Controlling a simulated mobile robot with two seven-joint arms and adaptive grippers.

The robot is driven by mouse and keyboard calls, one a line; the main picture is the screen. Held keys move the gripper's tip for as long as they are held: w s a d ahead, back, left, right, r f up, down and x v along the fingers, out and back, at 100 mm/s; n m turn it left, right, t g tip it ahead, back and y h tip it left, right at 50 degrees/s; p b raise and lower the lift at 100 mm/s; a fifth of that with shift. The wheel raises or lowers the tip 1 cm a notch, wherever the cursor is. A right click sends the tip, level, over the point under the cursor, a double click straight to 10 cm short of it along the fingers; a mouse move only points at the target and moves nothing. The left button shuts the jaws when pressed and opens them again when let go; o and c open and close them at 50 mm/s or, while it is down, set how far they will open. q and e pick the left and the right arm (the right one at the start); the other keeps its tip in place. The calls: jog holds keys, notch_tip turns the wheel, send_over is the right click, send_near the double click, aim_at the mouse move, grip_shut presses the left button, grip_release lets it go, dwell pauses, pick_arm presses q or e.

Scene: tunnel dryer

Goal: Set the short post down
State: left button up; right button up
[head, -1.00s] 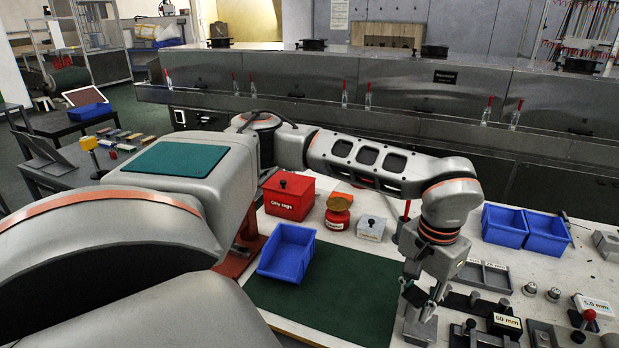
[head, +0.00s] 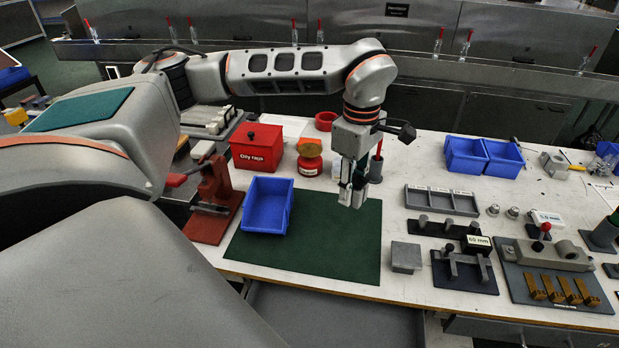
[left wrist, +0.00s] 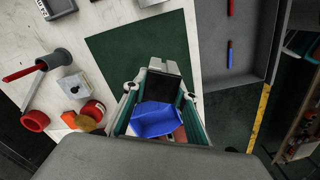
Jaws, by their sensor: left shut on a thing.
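My left gripper (head: 352,198) hangs fingers down over the right part of the dark green mat (head: 318,262). It is shut on a small grey piece, taken to be the short post (left wrist: 165,66), of which little shows. In the left wrist view the gripper (left wrist: 164,76) has the green mat (left wrist: 120,45) beyond its fingertips. Whether the post touches the mat cannot be told. My right gripper is not in view.
A blue bin (head: 266,204) sits on the mat's left part. A red oily rags box (head: 256,148) and a red-and-orange container (head: 309,158) stand behind. A grey block (head: 406,257) and the 60 mm fixture (head: 464,270) lie right. The mat's front and middle are clear.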

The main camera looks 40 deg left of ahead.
aim_at(339, 245)
pick_arm(q)
jog(key=f+n, duration=0.1)
jog(key=f, duration=0.5)
jog(key=a+f+n, duration=0.1)
jog(key=f+n, duration=0.1)
jog(key=f, duration=0.4)
jog(key=a+f+n+b, duration=0.1)
jog(key=f+n, duration=0.1)
jog(key=f, duration=0.4)
jog(key=shift+w+f, duration=0.25)
jog(key=shift+f, duration=0.05)
jog(key=shift+f, duration=0.1)
jog(key=o, duration=0.8)
jog(key=shift+f, duration=0.1)
jog(key=o, duration=0.3)
jog(key=shift+r+p, duration=0.4)
jog(key=shift+r, duration=5.8)
